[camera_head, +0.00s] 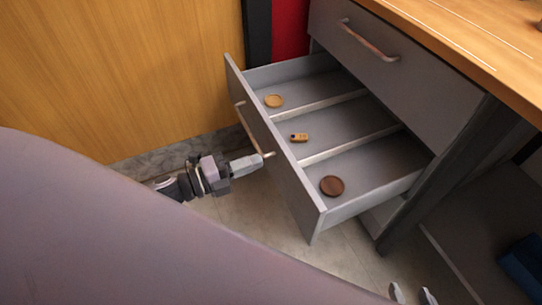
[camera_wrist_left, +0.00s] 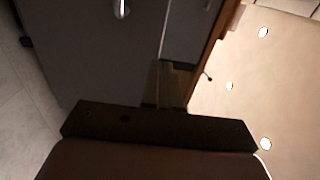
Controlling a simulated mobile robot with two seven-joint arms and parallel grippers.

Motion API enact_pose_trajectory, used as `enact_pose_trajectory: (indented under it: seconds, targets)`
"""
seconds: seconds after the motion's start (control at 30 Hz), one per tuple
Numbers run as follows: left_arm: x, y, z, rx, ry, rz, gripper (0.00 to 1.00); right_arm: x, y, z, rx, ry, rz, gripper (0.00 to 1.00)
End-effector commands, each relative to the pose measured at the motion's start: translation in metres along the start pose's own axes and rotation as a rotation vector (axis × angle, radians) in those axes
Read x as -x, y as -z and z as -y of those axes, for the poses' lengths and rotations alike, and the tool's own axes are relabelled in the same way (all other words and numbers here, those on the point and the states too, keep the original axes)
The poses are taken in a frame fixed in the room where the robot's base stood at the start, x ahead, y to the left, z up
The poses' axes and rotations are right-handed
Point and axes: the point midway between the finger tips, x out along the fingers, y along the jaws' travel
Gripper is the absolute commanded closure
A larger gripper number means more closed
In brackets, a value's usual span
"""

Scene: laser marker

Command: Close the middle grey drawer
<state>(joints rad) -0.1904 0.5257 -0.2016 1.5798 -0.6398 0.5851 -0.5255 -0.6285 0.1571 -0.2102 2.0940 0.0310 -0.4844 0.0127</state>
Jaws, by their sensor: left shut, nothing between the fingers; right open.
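The grey drawer (camera_head: 292,185) stands pulled well out of the cabinet in the head view, below a shut upper drawer (camera_head: 395,80). Its bar handle (camera_head: 246,127) is on the outer front face. My left gripper (camera_head: 258,160) is shut and empty, with its tips close to the handle's lower end; whether they touch it I cannot tell. My right gripper (camera_head: 412,294) is open at the bottom edge, away from the drawer. In the left wrist view a dark grey panel (camera_wrist_left: 90,55) with a piece of a metal handle (camera_wrist_left: 122,9) shows; the left fingertips are unclear there.
The drawer's compartments hold a yellow round piece (camera_head: 274,101), a small yellow-brown block (camera_head: 299,138) and a brown disc (camera_head: 332,186). A wooden worktop (camera_head: 470,35) tops the cabinet. A wooden panel (camera_head: 110,70) stands left. Bare floor (camera_head: 275,225) lies before the drawer.

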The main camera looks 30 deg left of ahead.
Motion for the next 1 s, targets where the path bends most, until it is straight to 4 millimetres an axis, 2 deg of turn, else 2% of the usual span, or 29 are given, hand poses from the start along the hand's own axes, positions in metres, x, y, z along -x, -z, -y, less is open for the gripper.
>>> enact_pose_trajectory:
  seconds: [0.1,0.33,0.87,1.0]
  targets:
    - [-0.022,0.000,0.000,-0.002,0.003,-0.001,1.00,-0.001,0.001,0.001,0.001,0.002,-0.006,0.45]
    - [-0.047,0.000,0.000,0.000,0.001,0.000,1.00,-0.002,0.001,0.002,0.001,0.003,-0.008,0.45]
    - [-0.053,0.000,0.000,0.001,0.000,0.000,1.00,-0.003,0.005,0.002,0.003,0.004,-0.016,0.45]
    - [-0.060,0.000,0.000,0.000,0.002,0.000,1.00,-0.004,0.004,0.003,0.003,0.004,-0.015,0.45]
